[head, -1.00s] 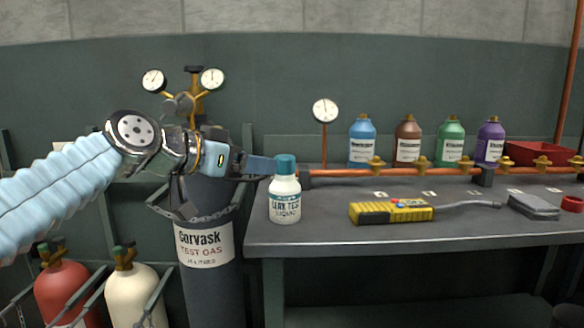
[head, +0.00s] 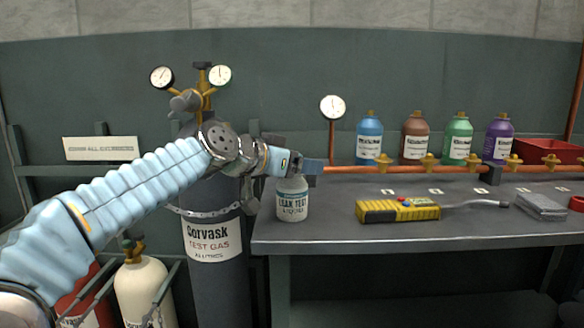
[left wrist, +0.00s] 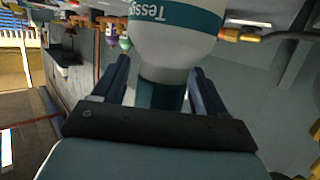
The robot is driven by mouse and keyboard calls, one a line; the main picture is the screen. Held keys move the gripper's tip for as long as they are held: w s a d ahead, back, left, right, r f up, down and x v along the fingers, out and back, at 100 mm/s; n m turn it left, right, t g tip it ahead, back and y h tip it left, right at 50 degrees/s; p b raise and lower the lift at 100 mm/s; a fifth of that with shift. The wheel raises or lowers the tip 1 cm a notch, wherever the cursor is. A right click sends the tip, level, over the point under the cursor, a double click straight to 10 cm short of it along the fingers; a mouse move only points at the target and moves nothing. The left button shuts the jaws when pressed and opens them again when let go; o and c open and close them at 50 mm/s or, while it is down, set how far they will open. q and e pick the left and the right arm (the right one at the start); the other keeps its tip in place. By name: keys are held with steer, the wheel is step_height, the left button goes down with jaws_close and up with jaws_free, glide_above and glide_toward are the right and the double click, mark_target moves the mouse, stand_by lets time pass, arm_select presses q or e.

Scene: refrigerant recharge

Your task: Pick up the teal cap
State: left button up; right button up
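The white leak test bottle (head: 292,203) stands upright near the left end of the grey bench. In the head view my left gripper (head: 311,166) is at the bottle's top and hides its cap. In the left wrist view the bottle (left wrist: 172,40) appears upside down, its teal cap (left wrist: 160,95) pointing towards the palm. There my left gripper (left wrist: 160,85) is open, with one finger on each side of the cap and a visible gap at both sides. My right gripper is in no view.
A yellow leak detector (head: 398,210) lies on the bench (head: 340,233) to the right. A copper pipe (head: 390,169) with brass valves runs close behind the bottle. Coloured bottles (head: 369,140) stand at the back. The dark gas cylinder (head: 213,275) stands left of the bench.

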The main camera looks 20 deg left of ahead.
arm_select(q)
steer(key=c, duration=0.9)
steer(key=shift+r, duration=0.1)
steer(key=shift+c, duration=0.2)
